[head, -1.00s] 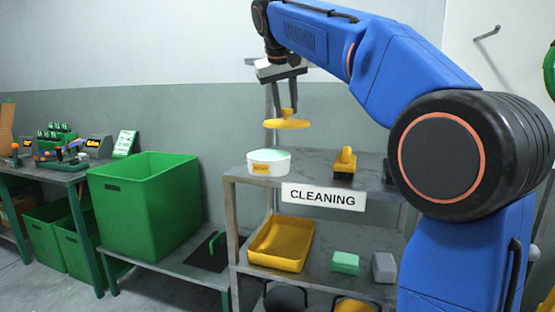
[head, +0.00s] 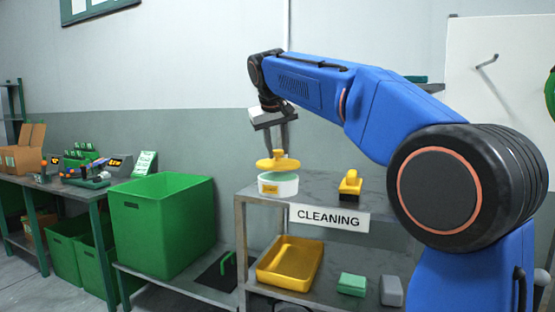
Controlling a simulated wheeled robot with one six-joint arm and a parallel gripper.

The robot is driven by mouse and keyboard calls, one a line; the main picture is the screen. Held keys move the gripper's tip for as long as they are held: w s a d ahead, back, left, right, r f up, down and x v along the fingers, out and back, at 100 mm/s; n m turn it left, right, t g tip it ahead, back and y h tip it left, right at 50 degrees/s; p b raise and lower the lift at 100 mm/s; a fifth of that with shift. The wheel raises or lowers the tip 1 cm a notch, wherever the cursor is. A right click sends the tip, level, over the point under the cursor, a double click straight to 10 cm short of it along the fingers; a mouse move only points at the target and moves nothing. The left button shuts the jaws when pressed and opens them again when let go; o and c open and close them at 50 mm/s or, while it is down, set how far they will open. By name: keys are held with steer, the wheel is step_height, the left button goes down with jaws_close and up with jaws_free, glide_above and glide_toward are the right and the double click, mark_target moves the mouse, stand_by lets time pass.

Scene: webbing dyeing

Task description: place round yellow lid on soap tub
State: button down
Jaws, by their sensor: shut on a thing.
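The round yellow lid (head: 278,164) has a small knob on top. My gripper (head: 280,150) is shut on that knob and holds the lid level just above the soap tub. The soap tub (head: 287,186) is a short white round tub with a yellow label, standing at the left end of the cleaning shelf's top. Pale green soap shows between the lid and the tub's rim. The lid hides the back of the tub's opening.
A yellow brush (head: 350,184) stands to the right of the tub on the metal shelf (head: 325,190). A yellow tray (head: 289,264), a green block (head: 351,284) and a grey block (head: 391,291) are on the level below. A large green bin (head: 160,225) stands to the left.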

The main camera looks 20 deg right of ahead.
mark_target(277, 154)
steer(key=shift+f, duration=1.55)
steer(key=shift+f, duration=0.15)
steer(key=c, duration=1.4)
jaws_free()
steer(key=shift+o, duration=0.2)
steer(key=shift+r, duration=0.2)
steer(key=v, duration=1.2)
steer(key=shift+s+d+f, duration=0.1)
steer(key=shift+s, duration=0.05)
